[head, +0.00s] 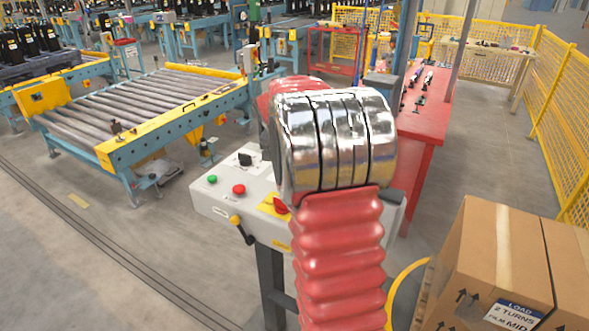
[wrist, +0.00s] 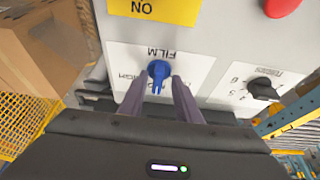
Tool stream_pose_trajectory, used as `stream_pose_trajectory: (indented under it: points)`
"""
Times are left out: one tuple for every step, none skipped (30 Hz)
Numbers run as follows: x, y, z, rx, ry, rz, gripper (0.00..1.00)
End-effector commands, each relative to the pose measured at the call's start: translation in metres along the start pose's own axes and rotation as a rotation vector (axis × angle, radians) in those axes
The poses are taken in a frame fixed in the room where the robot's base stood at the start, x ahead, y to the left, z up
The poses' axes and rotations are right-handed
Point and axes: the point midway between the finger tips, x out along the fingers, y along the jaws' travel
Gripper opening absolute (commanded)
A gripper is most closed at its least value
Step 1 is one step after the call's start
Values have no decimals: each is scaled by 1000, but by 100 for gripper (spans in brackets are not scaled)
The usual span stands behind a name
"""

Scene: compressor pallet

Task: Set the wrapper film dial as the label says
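The blue film dial (wrist: 158,72) sits on a white plate marked FILM, upside down in the wrist view. Its blue grip points down the picture, towards me. A word like HIGH shows left of it; the other marks are partly hidden by my fingers. My gripper (wrist: 158,88) is open, with one finger on either side of the dial; I cannot tell whether they touch it. In the head view my arm hides the dial and gripper. The label (head: 514,312) on the cardboard box reads LOAD, 2 TURNS, FILM MID.
On the grey control box (head: 217,206) are a green button (head: 212,180), a red button (head: 239,189) and a black numbered dial (wrist: 263,88). A yellow ON plate (wrist: 155,9) lies beyond the blue dial. A cardboard box (head: 490,250) stands at right.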

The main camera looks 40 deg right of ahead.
Motion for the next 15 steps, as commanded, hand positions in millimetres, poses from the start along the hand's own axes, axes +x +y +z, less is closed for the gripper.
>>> stream_pose_trajectory:
  points:
    - [0,0,0,0,0,1,30]
    - [0,0,0,0,0,1,30]
    - [0,1,0,0,0,1,30]
    - [-1,1,-1,0,1,1,30]
    - [-2,1,-1,0,1,1,30]
    - [-4,0,-1,0,1,0,30]
    - [-6,0,-1,0,2,0,30]
    - [-8,0,-1,0,2,0,30]
    - [-12,0,-1,0,3,0,30]
    - [-15,0,-1,0,3,0,30]
    - [-19,0,-1,0,3,-1,30]
    - [-24,0,-1,0,3,-1,30]
    - [-29,0,-1,0,3,-1,30]
    - [-34,0,-1,0,3,-1,30]
    - [-41,-1,-2,0,4,-2,30]
